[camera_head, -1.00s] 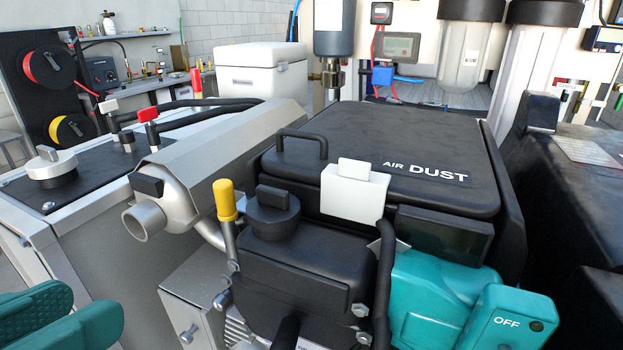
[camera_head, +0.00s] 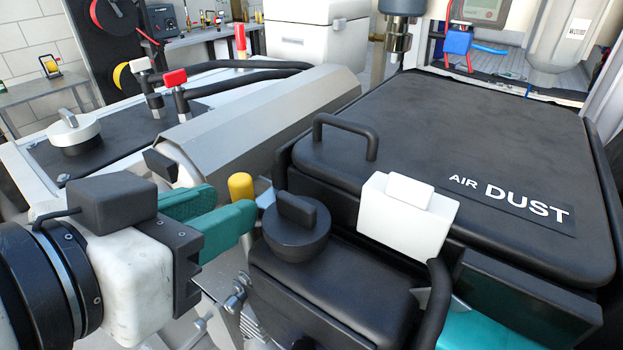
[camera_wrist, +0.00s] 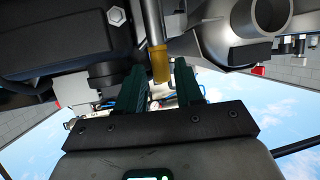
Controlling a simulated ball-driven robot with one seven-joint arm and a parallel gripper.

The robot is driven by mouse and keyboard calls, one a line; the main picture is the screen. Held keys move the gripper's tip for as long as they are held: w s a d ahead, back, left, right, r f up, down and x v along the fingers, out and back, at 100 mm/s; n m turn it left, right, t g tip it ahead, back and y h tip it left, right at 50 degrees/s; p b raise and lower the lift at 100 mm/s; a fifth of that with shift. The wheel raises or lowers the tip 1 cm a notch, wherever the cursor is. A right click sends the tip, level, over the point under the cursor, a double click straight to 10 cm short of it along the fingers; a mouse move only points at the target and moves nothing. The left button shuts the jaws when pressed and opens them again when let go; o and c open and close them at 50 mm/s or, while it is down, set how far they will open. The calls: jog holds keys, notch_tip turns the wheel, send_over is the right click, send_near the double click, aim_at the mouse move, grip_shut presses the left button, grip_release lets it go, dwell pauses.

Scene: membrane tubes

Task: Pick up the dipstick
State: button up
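The dipstick's yellow handle (camera_head: 241,187) stands upright beside the black cap (camera_head: 297,228) on the black engine part. In the wrist view the handle (camera_wrist: 160,63) sits on a grey metal tube. My gripper (camera_head: 232,203) with green fingers reaches in from the left in the head view. In the wrist view my gripper (camera_wrist: 160,70) is open, with the handle's end between the fingertips and a gap visible at each side. In the head view the near finger and the cap hide the lower part of the dipstick.
A grey metal housing with an exhaust pipe (camera_wrist: 252,18) lies close to the fingers. A white block (camera_head: 405,220) and the black air dust lid (camera_head: 450,150) stand to the right. Black hoses (camera_head: 235,84) with red and white knobs run behind.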

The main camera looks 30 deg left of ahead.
jog(key=shift+p+x, duration=0.55)
jog(key=shift+x, duration=1.7)
jog(key=shift+r, duration=0.1)
grip_shut()
